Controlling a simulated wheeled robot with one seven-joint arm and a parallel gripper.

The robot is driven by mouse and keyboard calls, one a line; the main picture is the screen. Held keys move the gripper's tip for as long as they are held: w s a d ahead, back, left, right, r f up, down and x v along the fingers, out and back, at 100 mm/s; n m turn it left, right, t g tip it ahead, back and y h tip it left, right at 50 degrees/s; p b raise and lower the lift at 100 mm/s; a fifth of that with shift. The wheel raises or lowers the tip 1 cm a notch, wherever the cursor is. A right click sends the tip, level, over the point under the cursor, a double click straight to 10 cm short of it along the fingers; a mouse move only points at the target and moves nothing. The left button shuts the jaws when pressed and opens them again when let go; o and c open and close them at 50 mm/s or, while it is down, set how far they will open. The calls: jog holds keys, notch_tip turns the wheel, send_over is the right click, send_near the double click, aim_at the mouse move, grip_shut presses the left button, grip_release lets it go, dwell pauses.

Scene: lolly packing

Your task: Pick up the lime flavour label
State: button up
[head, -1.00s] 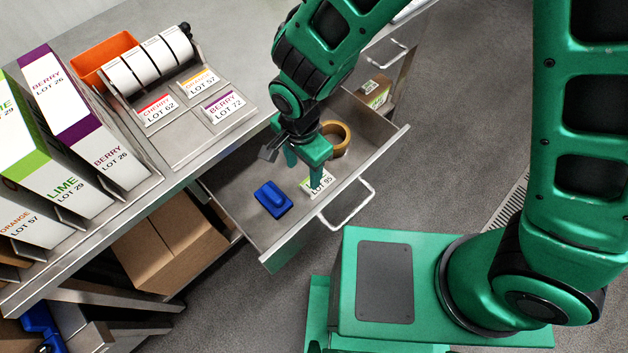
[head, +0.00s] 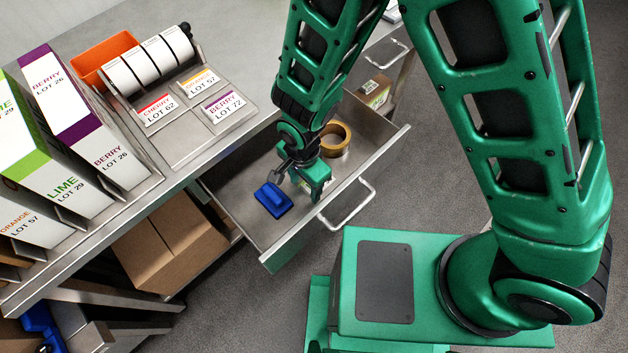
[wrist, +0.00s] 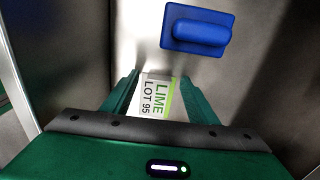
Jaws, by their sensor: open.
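The lime label (wrist: 153,97) is white with a green stripe and reads LIME LOT 95. It lies in the open drawer (head: 258,232), and in the wrist view it shows between the two fingers of my gripper (wrist: 155,92). In the head view my gripper (head: 317,192) is down inside the drawer and hides most of the label. The jaws are open, one finger on each side of the label. I cannot tell whether the fingers touch it.
A blue block-like tool (head: 273,200) lies in the drawer beside my gripper; it also shows in the wrist view (wrist: 197,30). A tape roll (head: 335,138) lies behind my gripper. Other labels, such as berry (head: 224,106), sit on the tray above. The drawer walls stand close around.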

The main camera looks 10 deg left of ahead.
jog(key=c, duration=1.1)
jog(key=shift+r, duration=0.1)
